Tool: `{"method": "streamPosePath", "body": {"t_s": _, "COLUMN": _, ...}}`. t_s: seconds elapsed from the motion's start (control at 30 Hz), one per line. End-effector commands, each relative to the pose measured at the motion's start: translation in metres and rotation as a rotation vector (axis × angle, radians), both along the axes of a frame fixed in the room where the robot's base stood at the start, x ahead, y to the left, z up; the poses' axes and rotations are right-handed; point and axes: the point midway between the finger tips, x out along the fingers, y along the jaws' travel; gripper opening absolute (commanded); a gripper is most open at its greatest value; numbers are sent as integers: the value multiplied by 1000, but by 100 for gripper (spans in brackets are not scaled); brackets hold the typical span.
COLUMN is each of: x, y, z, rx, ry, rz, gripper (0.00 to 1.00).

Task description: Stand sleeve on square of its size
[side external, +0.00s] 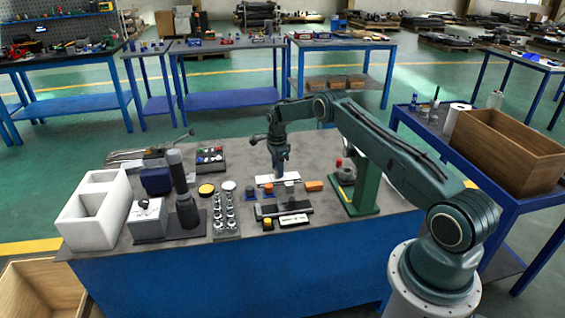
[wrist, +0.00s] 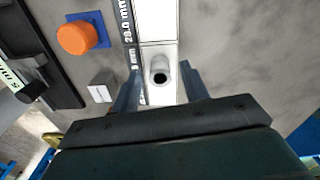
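A small pale grey sleeve (wrist: 161,73) with a dark bore shows in the wrist view. It appears to stand upright on a white strip (wrist: 158,28) marked off into squares, with a dark label band that reads "28.0 mm" beside one square. The label by the sleeve's square is partly hidden by a finger. My gripper (wrist: 159,68) is open, with one finger on each side of the sleeve and a visible gap on both sides. In the side view my gripper (side external: 280,168) points down over the white strip (side external: 265,180); the sleeve is too small to make out there.
An orange round piece (wrist: 77,39) sits on a blue square left of the strip. A white block (wrist: 102,87) lies nearby. In the side view, a green stand (side external: 366,185), an orange block (side external: 314,185) and a tray of shiny parts (side external: 227,222) surround the strip.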

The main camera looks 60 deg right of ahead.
Motion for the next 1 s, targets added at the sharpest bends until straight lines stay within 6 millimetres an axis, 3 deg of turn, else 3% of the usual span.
{"method": "streamPosePath", "body": {"t_s": 0.47, "x": 0, "y": 0, "z": 13, "rx": 0, "ry": 0, "rz": 0, "gripper": 45}}
{"method": "streamPosePath", "body": {"t_s": 1.0, "x": 0, "y": 0, "z": 93, "rx": -1, "ry": -2, "rz": 0, "gripper": 45}}
